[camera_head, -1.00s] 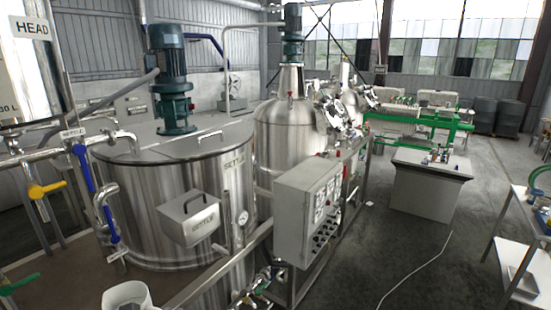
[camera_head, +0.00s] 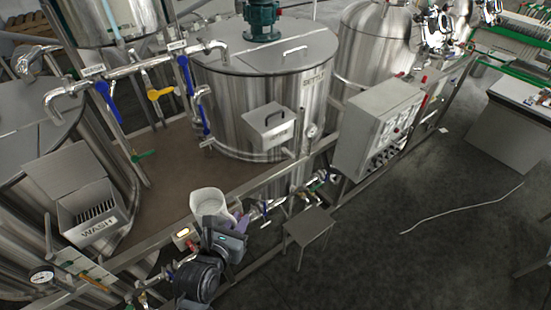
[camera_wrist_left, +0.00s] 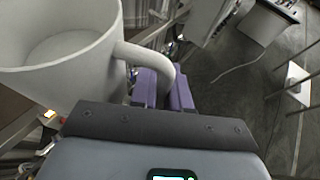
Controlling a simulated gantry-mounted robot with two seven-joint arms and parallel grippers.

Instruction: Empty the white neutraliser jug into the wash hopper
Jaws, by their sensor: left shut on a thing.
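The white jug (camera_head: 208,203) is upright at the front edge of the platform in the head view. It fills the upper left of the left wrist view (camera_wrist_left: 60,60); I cannot tell how full it is. My left gripper (camera_head: 240,222) is at the jug's right side, its purple fingers (camera_wrist_left: 165,88) shut on the handle. The wash hopper (camera_head: 98,228), a steel box marked WASH, is to the left of the jug. Its lid (camera_head: 66,170) stands open and bars show inside. My right gripper is not in view.
Pipes with blue (camera_head: 108,100) and yellow (camera_head: 160,93) valve handles hang above the platform. A gauge (camera_head: 41,275) is at the lower left. Brown platform (camera_head: 165,180) lies bare between hopper and jug.

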